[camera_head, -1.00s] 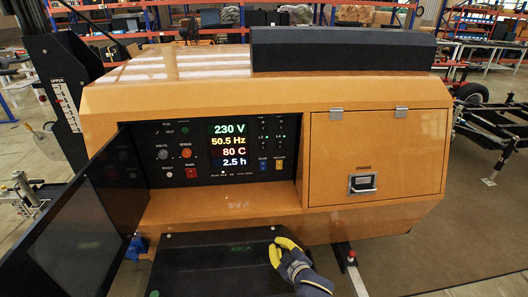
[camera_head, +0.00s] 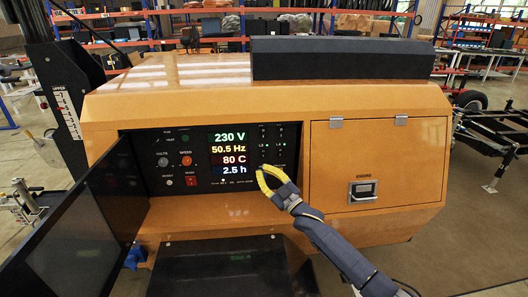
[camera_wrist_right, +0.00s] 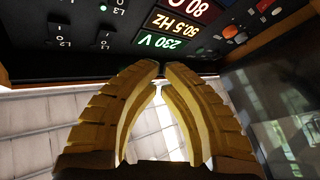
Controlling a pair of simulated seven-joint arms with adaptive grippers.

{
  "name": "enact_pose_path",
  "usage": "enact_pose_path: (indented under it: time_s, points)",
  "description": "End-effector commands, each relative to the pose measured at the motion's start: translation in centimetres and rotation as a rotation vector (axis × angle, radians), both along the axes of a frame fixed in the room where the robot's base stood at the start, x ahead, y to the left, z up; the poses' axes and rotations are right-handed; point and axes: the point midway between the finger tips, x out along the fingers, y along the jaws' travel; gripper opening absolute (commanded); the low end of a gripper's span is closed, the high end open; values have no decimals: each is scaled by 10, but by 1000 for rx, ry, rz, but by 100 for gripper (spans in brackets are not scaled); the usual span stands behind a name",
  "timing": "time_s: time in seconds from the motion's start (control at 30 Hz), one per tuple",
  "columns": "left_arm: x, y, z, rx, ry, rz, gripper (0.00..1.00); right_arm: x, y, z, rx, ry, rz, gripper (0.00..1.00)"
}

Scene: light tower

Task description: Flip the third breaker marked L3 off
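The black control panel (camera_head: 150,178) is recessed in the orange cabinet, with two columns of small breakers (camera_head: 264,139) right of its lit display. The labels are tiny in the head view. In the wrist view, an L3 label (camera_wrist_right: 120,12) shows at the upper left edge, near dark toggles (camera_wrist_right: 105,40) and a green light. My right gripper (camera_head: 263,180) is at the lower right of the panel, below the breakers, and hides part of the panel there. Its yellow fingertips (camera_wrist_right: 160,69) are together and hold nothing visible. My left gripper is not in view.
The display (camera_head: 228,153) reads 230 V, 50.5 Hz, 80 C and 2.5 h. A dark open door (camera_head: 80,230) stands at the panel's left. A latched orange door (camera_head: 335,160) is at the right. A black box top (camera_head: 215,265) lies below the panel.

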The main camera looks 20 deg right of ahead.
Motion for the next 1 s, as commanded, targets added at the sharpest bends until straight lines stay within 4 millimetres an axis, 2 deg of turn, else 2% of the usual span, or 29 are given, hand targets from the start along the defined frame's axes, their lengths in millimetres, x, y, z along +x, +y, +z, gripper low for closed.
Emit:
enact_pose_path:
  time_s: [0.57, 1.0]
  points:
    - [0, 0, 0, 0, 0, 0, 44, 6, -2, 4, 3, -7, 2, 0]
    - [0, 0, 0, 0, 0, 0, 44, 52, -9, 10, 2, -8, 2, 0]
